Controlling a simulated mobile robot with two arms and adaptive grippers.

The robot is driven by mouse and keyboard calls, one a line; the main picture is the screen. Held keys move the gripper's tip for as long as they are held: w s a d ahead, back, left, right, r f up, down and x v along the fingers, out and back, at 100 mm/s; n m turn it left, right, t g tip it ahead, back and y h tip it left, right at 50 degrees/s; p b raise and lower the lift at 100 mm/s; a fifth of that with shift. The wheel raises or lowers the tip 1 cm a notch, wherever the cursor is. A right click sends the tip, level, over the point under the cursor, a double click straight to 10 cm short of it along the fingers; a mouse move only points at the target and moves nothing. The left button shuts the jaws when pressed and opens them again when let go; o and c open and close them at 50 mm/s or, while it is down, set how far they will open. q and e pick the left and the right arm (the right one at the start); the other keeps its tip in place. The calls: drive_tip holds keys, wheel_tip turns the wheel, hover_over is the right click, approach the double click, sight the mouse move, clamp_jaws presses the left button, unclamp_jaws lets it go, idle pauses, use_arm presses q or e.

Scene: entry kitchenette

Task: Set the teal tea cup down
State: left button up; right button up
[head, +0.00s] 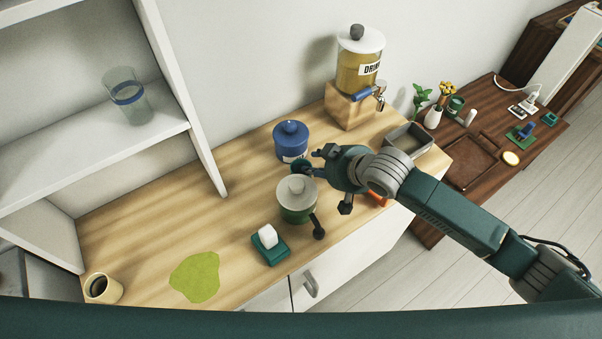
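A teal cup (455,105) stands on the brown side table, apart from the gripper. My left gripper is not in view.
A drink dispenser (360,62) and grey tray (409,139) stand behind.

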drive_tip(key=shift+x, duration=1.15)
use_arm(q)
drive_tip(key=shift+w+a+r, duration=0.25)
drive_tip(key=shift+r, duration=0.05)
use_arm(e)
clamp_jaws()
drive_tip(key=shift+r, duration=0.1)
use_arm(q)
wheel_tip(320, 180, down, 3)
drive_tip(key=b, duration=0.2)
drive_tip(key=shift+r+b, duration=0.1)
drive_tip(key=shift+b, duration=0.25)
use_arm(e)
wheel_tip(320, 180, up, 20)
